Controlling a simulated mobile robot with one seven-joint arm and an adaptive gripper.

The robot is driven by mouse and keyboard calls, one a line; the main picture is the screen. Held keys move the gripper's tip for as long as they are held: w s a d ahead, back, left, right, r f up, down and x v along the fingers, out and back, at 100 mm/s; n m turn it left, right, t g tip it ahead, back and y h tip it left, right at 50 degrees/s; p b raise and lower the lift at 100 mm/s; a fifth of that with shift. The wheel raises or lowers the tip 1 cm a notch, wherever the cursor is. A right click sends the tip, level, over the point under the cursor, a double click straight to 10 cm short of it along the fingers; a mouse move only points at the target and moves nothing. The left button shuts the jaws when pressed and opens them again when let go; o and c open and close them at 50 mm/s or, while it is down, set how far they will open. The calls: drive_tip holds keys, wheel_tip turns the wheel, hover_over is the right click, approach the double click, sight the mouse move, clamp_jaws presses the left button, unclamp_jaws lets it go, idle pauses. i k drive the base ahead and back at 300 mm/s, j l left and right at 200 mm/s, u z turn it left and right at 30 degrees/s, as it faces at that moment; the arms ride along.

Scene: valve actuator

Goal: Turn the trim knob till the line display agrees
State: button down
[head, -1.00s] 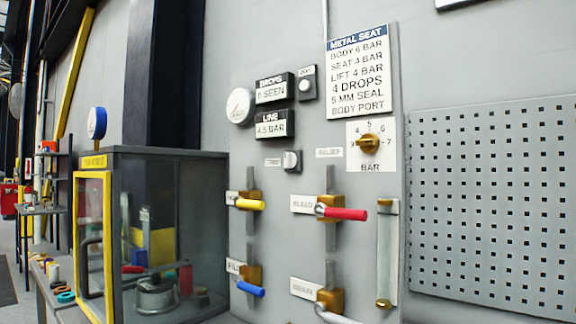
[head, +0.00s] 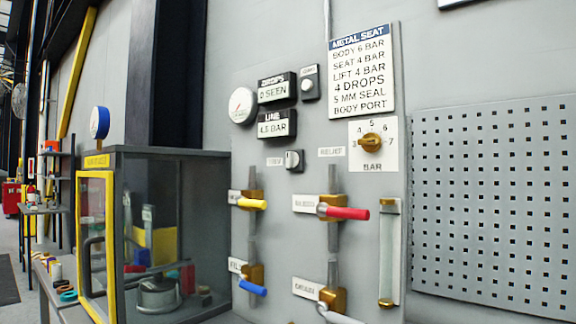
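The trim knob (head: 371,140) is a brass knob on a white dial plate (head: 391,160) marked in BAR, with figures from about 3 to 7. Its exact pointing is too small to read surely. The line display (head: 277,125) is a black box at the panel's upper left and seems to read 4.5 BAR. The sign (head: 361,72) above the knob lists body 6 bar, seat 4 bar and lift 4 bar. The drops display (head: 277,88) seems to read 0 SEEN. My gripper is not in view, and nothing touches the knob.
Below the knob are a red-handled lever (head: 343,212), a yellow-handled lever (head: 252,204), a blue-handled lever (head: 252,287) and a sight tube (head: 389,252). A yellow-framed glass cabinet (head: 95,240) stands left. A pegboard (head: 494,205) hangs right. The space before the panel looks clear.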

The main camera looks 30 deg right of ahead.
sight(293, 160)
drive_tip(key=i+j+z, duration=0.2)
drive_tip(key=z, duration=0.15)
drive_tip(key=i+j+z, duration=0.1)
drive_tip(key=j+z, duration=0.3)
